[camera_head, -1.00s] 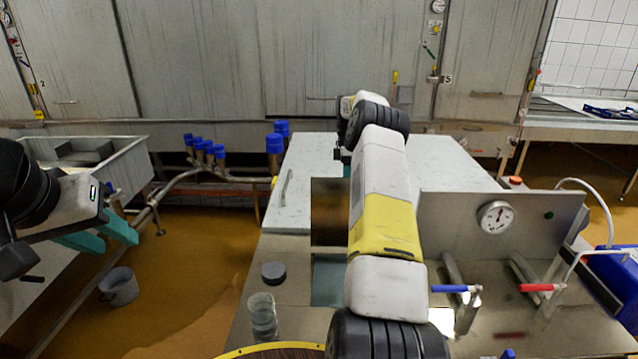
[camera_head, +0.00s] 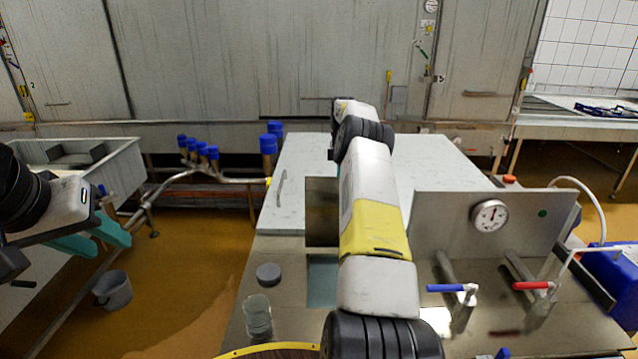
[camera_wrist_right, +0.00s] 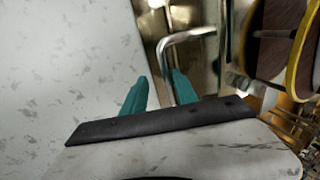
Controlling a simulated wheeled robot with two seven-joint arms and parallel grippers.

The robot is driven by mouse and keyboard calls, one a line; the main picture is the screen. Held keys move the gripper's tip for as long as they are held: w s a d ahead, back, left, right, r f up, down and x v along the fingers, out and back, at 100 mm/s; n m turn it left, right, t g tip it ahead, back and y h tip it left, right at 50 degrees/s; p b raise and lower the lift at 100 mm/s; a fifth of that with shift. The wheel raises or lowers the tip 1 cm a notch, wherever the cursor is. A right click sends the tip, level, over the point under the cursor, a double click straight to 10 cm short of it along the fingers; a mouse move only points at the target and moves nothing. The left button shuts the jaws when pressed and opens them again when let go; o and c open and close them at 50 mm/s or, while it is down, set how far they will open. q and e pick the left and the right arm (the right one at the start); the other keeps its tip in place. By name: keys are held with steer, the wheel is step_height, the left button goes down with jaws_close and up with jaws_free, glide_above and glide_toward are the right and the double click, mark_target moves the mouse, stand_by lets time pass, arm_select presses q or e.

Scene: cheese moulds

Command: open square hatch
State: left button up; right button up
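A square brownish metal panel (camera_head: 321,212), which looks like the hatch, appears to stand upright beside the pale worktop. A blue-grey square (camera_head: 323,281) lies in the steel counter in front of it. My right forearm covers part of both. In the right wrist view, my right gripper (camera_wrist_right: 158,78) has its teal fingers apart at a bent steel handle (camera_wrist_right: 186,37). The handle's lower end reaches between or just beyond the fingertips; contact cannot be told. The head view hides these fingers. My left gripper (camera_head: 112,243) is open and empty at the left, away from the hatch.
A jar (camera_head: 257,316) and dark puck (camera_head: 268,274) stand on the counter left of my right arm. A gauge panel (camera_head: 450,220), blue-handled valve (camera_head: 445,288) and red-handled valve (camera_head: 532,286) are at right. Blue-capped pipes (camera_head: 268,144) stand behind. The wrist view shows yellow-rimmed discs (camera_wrist_right: 306,50).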

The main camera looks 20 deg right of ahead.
steer(key=s+a+r, duration=0.2)
steer(key=s+a, duration=0.2)
steer(key=s, duration=0.3)
steer(key=s+a+r, duration=0.3)
steer(key=s+a, duration=0.1)
steer(key=s, duration=0.2)
steer(key=shift+s+a, duration=0.15)
steer(key=shift+s, duration=0.25)
stand_by(0.6)
